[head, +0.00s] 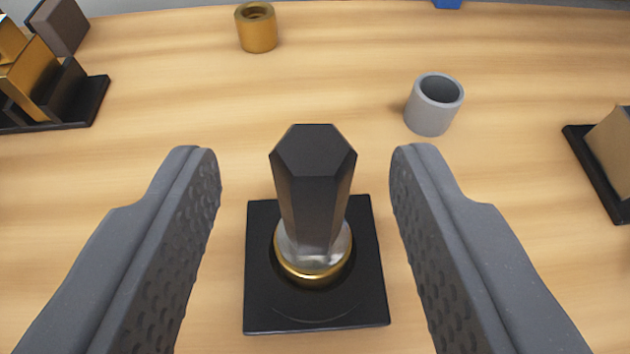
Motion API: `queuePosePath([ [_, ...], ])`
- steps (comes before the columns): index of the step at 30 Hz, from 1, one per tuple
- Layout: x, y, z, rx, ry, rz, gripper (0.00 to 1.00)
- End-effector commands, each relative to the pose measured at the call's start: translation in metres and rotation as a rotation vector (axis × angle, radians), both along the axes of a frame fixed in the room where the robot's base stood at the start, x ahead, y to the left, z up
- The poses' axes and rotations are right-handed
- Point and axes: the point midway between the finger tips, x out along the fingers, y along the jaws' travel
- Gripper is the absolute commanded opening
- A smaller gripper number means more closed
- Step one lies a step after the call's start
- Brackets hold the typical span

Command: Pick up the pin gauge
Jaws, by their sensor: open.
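The thing I take for the pin gauge (313,195) stands upright in the middle of the head view. It has a dark six-sided handle above a silvery collar and a brass ring. Its foot sits on a square black base (262,310), and its lower end is hidden. My gripper (305,160) is open, with one grey, dimpled finger on each side of the handle. There is a clear gap between the handle and both fingers, and nothing is held.
A brass bushing (257,30) and a grey hollow cylinder (431,110) stand beyond on the wooden table (170,70). A black holder with brass-coloured blocks (40,85) is at far left. A tan block on a black base (612,150) is at right. A blue thing (447,3) shows at the top edge.

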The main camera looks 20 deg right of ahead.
Motion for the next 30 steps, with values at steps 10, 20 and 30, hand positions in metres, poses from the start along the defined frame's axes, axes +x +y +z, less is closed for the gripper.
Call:
queuePosePath([
  [10,0.034,-0.017,-0.021,0.0,0.0,-0.002,0.45],
  [20,0.038,-0.019,-0.022,0.0,0.0,-0.002,0.34],
  [30,0.038,-0.019,-0.022,0.0,0.001,-0.002,0.0],
])
